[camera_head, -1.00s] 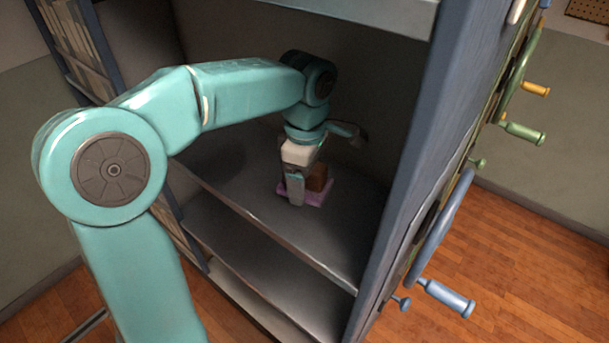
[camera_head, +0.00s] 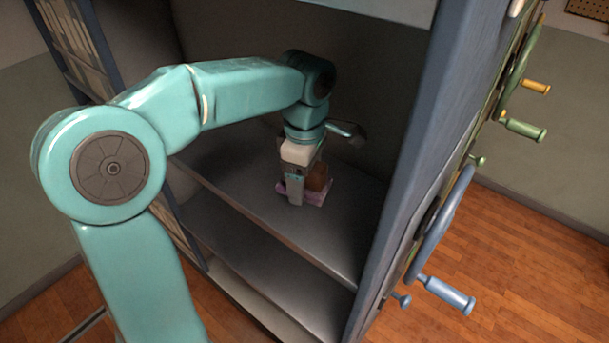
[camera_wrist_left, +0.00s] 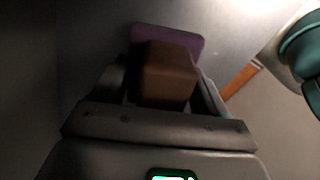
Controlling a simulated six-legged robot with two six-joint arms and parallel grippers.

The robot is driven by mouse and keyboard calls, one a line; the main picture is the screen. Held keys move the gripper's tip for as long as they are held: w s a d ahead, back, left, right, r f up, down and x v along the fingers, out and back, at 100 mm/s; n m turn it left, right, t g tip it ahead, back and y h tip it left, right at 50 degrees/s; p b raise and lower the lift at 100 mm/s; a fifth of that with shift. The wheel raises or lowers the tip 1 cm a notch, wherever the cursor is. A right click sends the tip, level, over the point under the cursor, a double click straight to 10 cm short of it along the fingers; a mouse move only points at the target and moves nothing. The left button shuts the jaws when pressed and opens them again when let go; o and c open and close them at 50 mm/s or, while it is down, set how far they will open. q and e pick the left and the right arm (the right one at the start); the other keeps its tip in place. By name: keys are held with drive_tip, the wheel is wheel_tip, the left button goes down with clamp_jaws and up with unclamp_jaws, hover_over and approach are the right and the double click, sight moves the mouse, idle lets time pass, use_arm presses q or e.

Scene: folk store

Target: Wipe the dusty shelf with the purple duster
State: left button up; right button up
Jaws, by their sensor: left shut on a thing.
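The purple duster has a brown block handle (camera_head: 318,177) on a flat purple pad (camera_head: 315,197). My left gripper (camera_head: 305,185) points down and is shut on the handle. The pad lies flat on or just above the grey shelf (camera_head: 240,170), near the middle of its surface; I cannot tell whether it touches. In the left wrist view the brown handle (camera_wrist_left: 168,72) sits between the fingers, and the purple pad (camera_wrist_left: 185,38) shows beyond it. The shelf board looks plain grey, lighter toward the front. My right gripper is not in view.
A blue-grey side panel (camera_head: 425,150) bounds the shelf on the right, with crank handles (camera_head: 447,295) on its outer face. A lower shelf (camera_head: 250,245) lies beneath. An upper board is at the top. The shelf around the duster looks free.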

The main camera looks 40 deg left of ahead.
use_arm(q)
drive_tip(key=shift+f+b, duration=0.4)
drive_tip(key=shift+f, duration=0.15)
drive_tip(key=shift+a, duration=0.1)
drive_tip(key=a, duration=0.1)
drive_tip(key=a+p, duration=0.1)
drive_tip(key=a, duration=0.1)
drive_tip(key=shift+s+a+r, duration=0.1)
drive_tip(key=shift+s+r, duration=0.05)
drive_tip(key=shift+s, duration=0.05)
drive_tip(key=shift+a, duration=0.3)
drive_tip(key=shift+f, duration=0.2)
drive_tip(key=shift+d+f, duration=0.15)
drive_tip(key=shift+d, duration=0.85)
drive_tip(key=shift+d+f, duration=0.15)
drive_tip(key=shift+d, duration=0.85)
drive_tip(key=shift+w+d, duration=0.1)
drive_tip(key=shift+r, duration=0.1)
